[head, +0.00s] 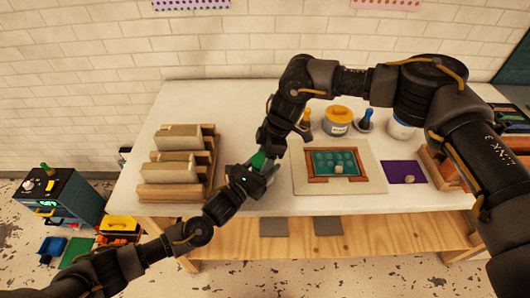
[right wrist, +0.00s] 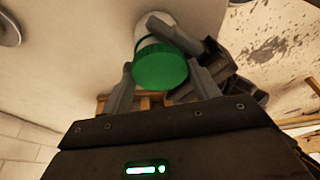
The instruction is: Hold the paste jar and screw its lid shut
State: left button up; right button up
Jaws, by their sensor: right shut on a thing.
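The paste jar has a white body (right wrist: 146,30) and a green lid (right wrist: 160,68); the lid also shows as a green patch in the head view (head: 259,160). The lid sits at the jar's mouth; I cannot tell how tight it is. My right gripper (head: 266,152) comes down from above, and its fingers (right wrist: 160,75) are shut on the lid's sides in the right wrist view. My left gripper (head: 248,176) is below, at the jar's body; a grey finger of it (right wrist: 175,35) lies against the white side. The arms hide most of the jar in the head view.
A wooden rack (head: 178,192) stands left of the grippers. A framed teal board (head: 322,160) lies to the right, with a purple mat (head: 405,172) beyond. A yellow-lidded jar (head: 337,120) stands behind. The table's front edge is close below the grippers.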

pick_arm(q)
jog(key=shift+d, duration=0.1)
pick_arm(e)
jog(key=shift+f, duration=0.45)
dwell(0.4)
